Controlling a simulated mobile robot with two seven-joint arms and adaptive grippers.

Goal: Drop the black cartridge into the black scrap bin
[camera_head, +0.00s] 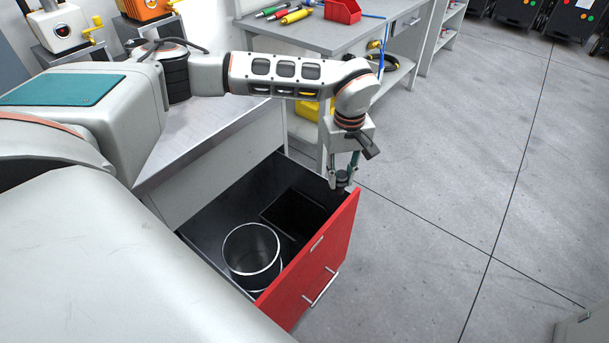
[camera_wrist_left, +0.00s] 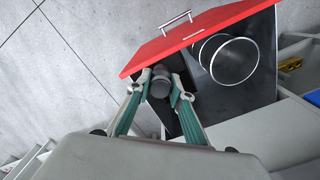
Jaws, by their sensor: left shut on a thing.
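My left gripper (camera_head: 342,176) is shut on the black cartridge (camera_wrist_left: 159,84), a short dark cylinder. In the head view the cartridge (camera_head: 342,180) shows as a small dark shape between the fingertips, by the far end of the red drawer front. The black scrap bin (camera_head: 294,213) looks like a dark rectangular tray inside the open drawer, to the lower left of the gripper. In the wrist view the cartridge covers part of the dark area behind it. My right gripper is not in view.
A round metal container (camera_head: 252,252) stands in the same drawer, nearer me. The red drawer front (camera_head: 318,262) forms an edge at the right. A workbench (camera_head: 192,135) is above the drawer. Open grey floor (camera_head: 460,170) lies to the right.

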